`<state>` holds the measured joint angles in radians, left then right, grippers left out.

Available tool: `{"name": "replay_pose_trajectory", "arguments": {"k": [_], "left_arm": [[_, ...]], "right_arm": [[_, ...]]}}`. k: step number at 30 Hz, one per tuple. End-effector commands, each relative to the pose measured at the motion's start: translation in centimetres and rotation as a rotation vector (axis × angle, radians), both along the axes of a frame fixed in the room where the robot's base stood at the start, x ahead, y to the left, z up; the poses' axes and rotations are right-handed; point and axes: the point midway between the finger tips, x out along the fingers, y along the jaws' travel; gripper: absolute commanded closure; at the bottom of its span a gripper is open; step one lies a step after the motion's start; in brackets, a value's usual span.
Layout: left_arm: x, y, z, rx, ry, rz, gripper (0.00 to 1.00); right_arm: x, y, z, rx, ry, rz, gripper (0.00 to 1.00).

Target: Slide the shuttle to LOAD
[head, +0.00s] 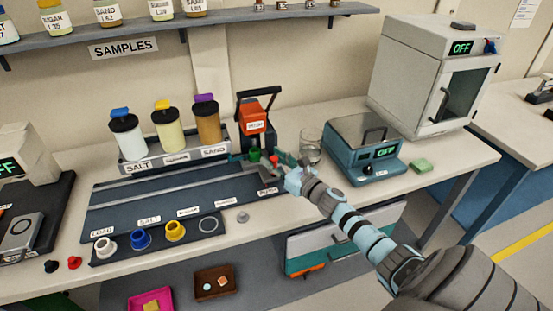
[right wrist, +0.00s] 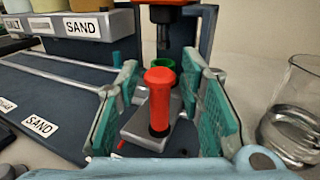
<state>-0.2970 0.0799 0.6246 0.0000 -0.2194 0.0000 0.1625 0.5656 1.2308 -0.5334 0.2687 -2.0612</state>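The shuttle (right wrist: 140,132) is a grey block with an upright red knob (right wrist: 160,95). It stands at the right end of the railed track (head: 170,189), by the PRESS label (head: 267,191), below the orange-red press (head: 255,113). A green cup (right wrist: 163,66) is just behind the knob; it also shows in the head view (head: 256,155). The LOAD label (head: 101,232) is at the track's left end. My right gripper (right wrist: 165,105) is open, its teal fingers on either side of the knob with small gaps. My left gripper is not in view.
Salt and sand jars (head: 207,120) stand behind the track. White, blue and yellow cups (head: 140,238) sit along its front. A small grey piece (head: 243,217) lies in front of the track.

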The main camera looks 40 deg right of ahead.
Motion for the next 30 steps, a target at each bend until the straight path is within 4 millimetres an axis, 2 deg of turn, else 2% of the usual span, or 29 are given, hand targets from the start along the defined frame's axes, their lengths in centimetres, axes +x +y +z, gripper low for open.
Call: {"name": "replay_pose_trajectory", "arguments": {"k": [4, 10, 16, 17, 26, 30], "left_arm": [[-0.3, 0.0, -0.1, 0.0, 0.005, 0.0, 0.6], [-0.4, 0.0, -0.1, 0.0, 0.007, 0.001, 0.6], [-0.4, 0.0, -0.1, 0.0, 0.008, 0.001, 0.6], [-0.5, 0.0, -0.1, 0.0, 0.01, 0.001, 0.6], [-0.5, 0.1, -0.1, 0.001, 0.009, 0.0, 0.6], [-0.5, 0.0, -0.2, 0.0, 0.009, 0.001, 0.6]], "right_arm": [[0.0, 0.0, -0.1, 0.0, 0.0, 0.0, 0.67], [-0.1, 0.0, -0.1, 0.001, 0.0, -0.001, 0.99], [-0.1, -0.1, -0.1, 0.0, 0.0, -0.001, 1.0], [-0.1, -0.8, -0.1, -0.001, 0.0, -0.002, 1.0], [0.6, 1.0, -0.1, 0.002, -0.001, -0.006, 1.0], [1.6, 2.6, -0.1, 0.003, -0.002, -0.013, 1.0]]}}
